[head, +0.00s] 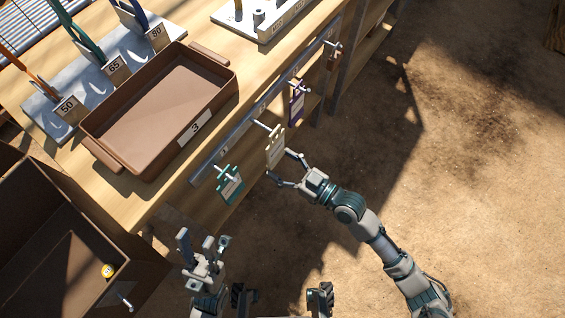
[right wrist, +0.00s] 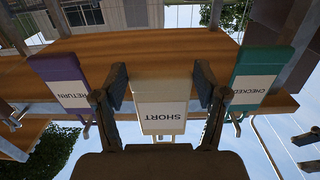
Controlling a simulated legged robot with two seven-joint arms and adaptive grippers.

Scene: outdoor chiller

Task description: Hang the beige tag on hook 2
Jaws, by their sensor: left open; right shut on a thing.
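The beige tag (head: 275,147), marked SHORT, is at the rail (head: 240,138) along the bench edge, between the teal and purple tags. My right gripper (head: 283,165) is shut on it; it also shows between the fingers in the right wrist view (right wrist: 160,105). A hook (head: 262,125) reaches the tag's top, but I cannot tell whether it passes through the tag. The rail's numbers are too small to read surely, so I cannot tell which is hook 2. My left gripper (head: 203,255) is open and empty, below the teal tag.
A teal tag (head: 230,187), a purple tag (head: 297,105) and a brown tag (head: 332,55) hang along the rail. A brown tray (head: 195,127) marked 3 and a tool rack (head: 90,88) stand on the bench.

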